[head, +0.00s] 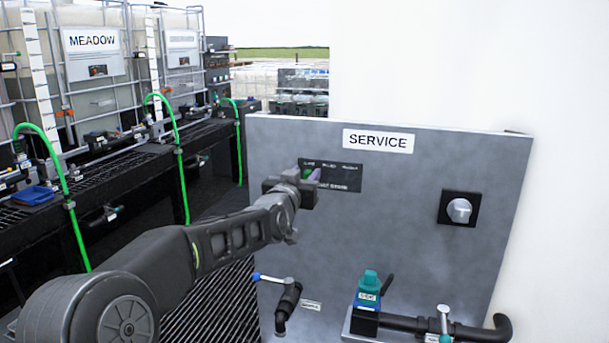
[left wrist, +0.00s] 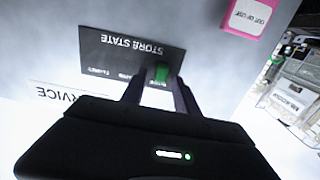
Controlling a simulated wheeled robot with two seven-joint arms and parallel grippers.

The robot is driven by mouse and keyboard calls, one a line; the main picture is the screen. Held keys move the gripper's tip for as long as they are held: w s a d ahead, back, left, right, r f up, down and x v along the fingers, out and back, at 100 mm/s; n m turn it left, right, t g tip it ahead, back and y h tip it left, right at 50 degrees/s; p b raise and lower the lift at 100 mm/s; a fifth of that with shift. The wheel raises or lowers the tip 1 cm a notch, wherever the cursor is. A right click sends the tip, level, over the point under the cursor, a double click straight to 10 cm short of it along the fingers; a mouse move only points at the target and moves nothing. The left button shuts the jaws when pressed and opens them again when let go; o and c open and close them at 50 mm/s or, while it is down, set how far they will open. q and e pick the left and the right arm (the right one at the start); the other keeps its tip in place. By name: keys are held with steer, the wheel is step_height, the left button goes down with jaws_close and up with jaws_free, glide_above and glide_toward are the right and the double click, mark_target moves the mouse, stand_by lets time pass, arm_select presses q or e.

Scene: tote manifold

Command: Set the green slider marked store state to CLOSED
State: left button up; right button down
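The green slider (head: 308,173) is on a black plate (head: 345,178) under the SERVICE sign, near the plate's left end in the head view. In the left wrist view the plate (left wrist: 112,50) appears upside down with STORE STATE on it. The slider also shows there (left wrist: 161,73), near the plate's right end. My left gripper (head: 305,183) is at the slider and partly covers it. Its fingers (left wrist: 157,88) are apart, with the slider between their tips, closer to the right finger. Contact cannot be made out. The small position words are too blurred to read surely. My right gripper is out of view.
The grey panel (head: 400,200) also carries a round knob (head: 459,210), a blue-handled valve (head: 275,280), and a teal-topped device (head: 368,288) on piping. A pink OUT OF USE tag (left wrist: 251,16) shows in the wrist view. Caged tanks with green hoses stand left.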

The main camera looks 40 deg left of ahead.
arm_select(q)
jaws_close()
stand_by(1.2)
